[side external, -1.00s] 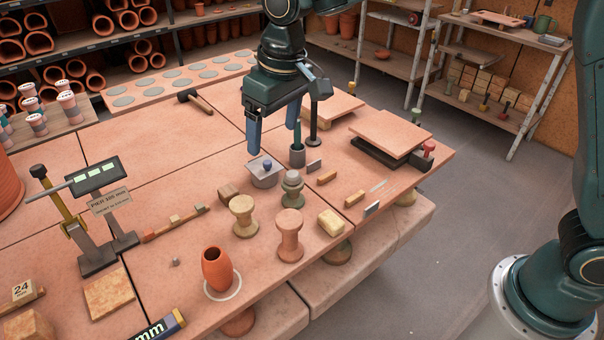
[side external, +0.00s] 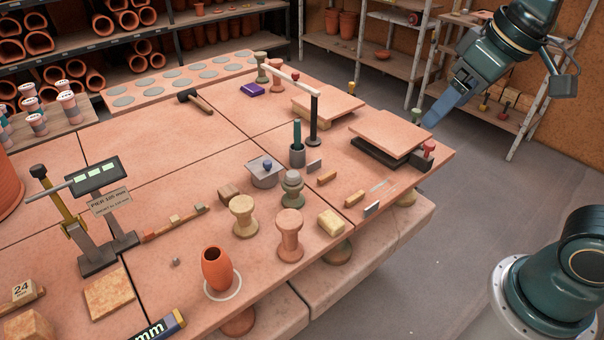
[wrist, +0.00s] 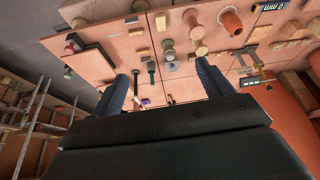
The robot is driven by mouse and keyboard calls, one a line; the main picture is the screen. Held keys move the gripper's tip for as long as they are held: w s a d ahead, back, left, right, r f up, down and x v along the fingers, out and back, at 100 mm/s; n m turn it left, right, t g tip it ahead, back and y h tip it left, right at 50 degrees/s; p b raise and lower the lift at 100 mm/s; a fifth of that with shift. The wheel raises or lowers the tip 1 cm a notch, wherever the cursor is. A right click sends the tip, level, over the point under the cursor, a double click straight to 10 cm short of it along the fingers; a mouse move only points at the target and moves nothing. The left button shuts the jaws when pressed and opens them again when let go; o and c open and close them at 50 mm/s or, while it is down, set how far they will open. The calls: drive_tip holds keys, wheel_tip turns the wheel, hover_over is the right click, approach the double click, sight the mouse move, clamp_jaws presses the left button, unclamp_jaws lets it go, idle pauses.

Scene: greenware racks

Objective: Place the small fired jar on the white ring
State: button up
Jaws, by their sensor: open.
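The small fired jar (side external: 217,270), orange-red with a dark open mouth, stands upright near the table's front edge. The white ring (side external: 238,290) lies flat under it, with its rim showing around the jar's base, mostly on the right and front. The jar also shows at the top of the wrist view (wrist: 231,22). My gripper (side external: 432,117) is open and empty, raised at the right beyond the table's right edge, far from the jar. Its two blue fingers are spread apart in the wrist view (wrist: 160,80), with nothing between them.
A gauge stand (side external: 97,250) is at left. The back-left table is fairly clear.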

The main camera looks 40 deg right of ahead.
drive_tip(key=s+d+f+t, duration=0.1)
drive_tip(key=s+d+f, duration=0.1)
drive_tip(key=s, duration=0.5)
drive_tip(key=shift+s+d+f+m, duration=0.2)
drive_tip(key=shift+d+f+m, duration=0.2)
drive_tip(key=shift+f, duration=0.1)
